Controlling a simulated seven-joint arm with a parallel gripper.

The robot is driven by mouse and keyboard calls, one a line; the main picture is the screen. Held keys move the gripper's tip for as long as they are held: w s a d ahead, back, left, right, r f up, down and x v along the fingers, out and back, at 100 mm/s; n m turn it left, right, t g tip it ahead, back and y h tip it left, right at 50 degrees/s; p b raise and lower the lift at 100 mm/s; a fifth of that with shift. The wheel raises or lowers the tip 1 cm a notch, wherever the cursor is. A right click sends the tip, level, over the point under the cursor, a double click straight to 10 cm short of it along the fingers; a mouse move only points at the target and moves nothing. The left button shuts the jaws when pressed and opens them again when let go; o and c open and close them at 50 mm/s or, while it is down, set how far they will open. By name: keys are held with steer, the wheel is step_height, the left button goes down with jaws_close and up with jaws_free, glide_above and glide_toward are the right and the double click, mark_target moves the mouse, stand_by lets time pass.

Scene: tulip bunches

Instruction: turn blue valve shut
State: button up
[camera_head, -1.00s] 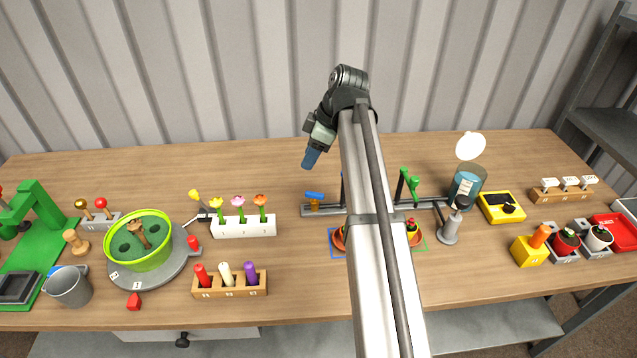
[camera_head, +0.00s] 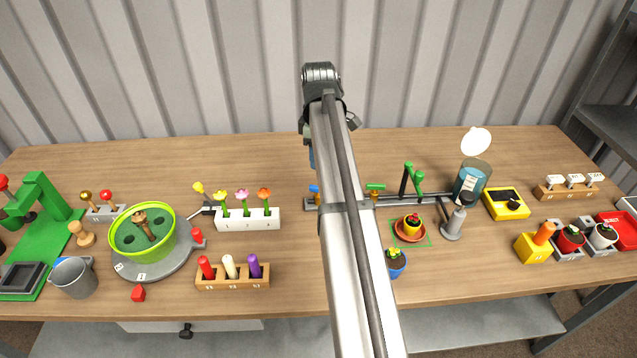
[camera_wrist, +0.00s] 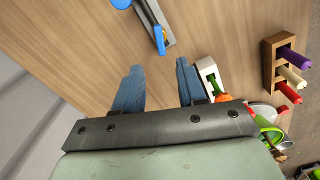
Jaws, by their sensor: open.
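The blue valve (camera_head: 314,190) sits at the left end of a grey pipe rail (camera_head: 440,197), and my arm partly hides it in the head view. In the wrist view its blue handle (camera_wrist: 159,40) shows just beyond my fingertips, beside the rail's end. My gripper (camera_wrist: 159,80) is open, with its two blue fingers apart and nothing between them. The handle is ahead of the gap between the fingers, and I see no contact. In the head view my gripper is mostly hidden behind my arm, above the valve area.
A green valve (camera_head: 376,188) is on the same rail to the right. A white flower holder (camera_head: 248,220) stands left of the blue valve. A potted plant on an orange saucer (camera_head: 411,236) and a blue pot (camera_head: 397,267) stand nearer the front. Bare table lies behind the rail.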

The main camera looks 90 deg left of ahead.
step_height(320, 180, down, 10)
steer(key=shift+f, duration=0.15)
stand_by(0.3)
jaws_close()
stand_by(0.4)
